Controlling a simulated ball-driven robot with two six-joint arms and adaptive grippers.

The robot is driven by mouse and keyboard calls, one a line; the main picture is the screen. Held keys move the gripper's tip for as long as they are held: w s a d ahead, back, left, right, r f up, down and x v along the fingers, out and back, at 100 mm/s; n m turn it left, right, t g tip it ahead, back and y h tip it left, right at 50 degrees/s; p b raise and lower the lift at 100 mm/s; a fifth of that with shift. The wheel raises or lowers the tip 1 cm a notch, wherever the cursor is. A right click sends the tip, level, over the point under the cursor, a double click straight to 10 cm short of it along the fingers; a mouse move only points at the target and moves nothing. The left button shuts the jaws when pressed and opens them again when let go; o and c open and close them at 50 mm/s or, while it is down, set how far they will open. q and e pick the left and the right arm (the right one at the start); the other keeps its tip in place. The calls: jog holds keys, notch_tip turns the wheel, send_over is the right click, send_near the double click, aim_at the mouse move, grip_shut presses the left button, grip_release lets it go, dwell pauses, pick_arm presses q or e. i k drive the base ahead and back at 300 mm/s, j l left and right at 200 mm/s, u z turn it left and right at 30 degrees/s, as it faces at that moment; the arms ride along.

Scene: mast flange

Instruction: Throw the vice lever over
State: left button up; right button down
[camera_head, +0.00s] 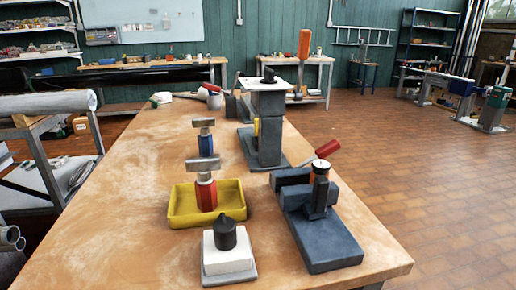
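A blue-grey vice (325,242) stands at the right front of the wooden table. A lever with a red grip (327,148) shows at its back right, tilted up and to the right. Where the lever joins the vice is partly hidden. A dark post with a round white-topped knob (320,165) stands on the vice, in front of the lever's lower end. Neither of my grippers is in view.
A yellow tray (240,213) holds a red-handled tool (206,193); a blue-handled one (206,145) stands behind. A white block with a black knob (228,252) is at front. A grey stand (270,140) rises behind the vice.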

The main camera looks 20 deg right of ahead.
aim_at(332, 146)
jog(key=l, duration=1.05)
jog(key=k+l, duration=0.15)
jog(key=l, duration=0.9)
jog(key=i+u, duration=0.05)
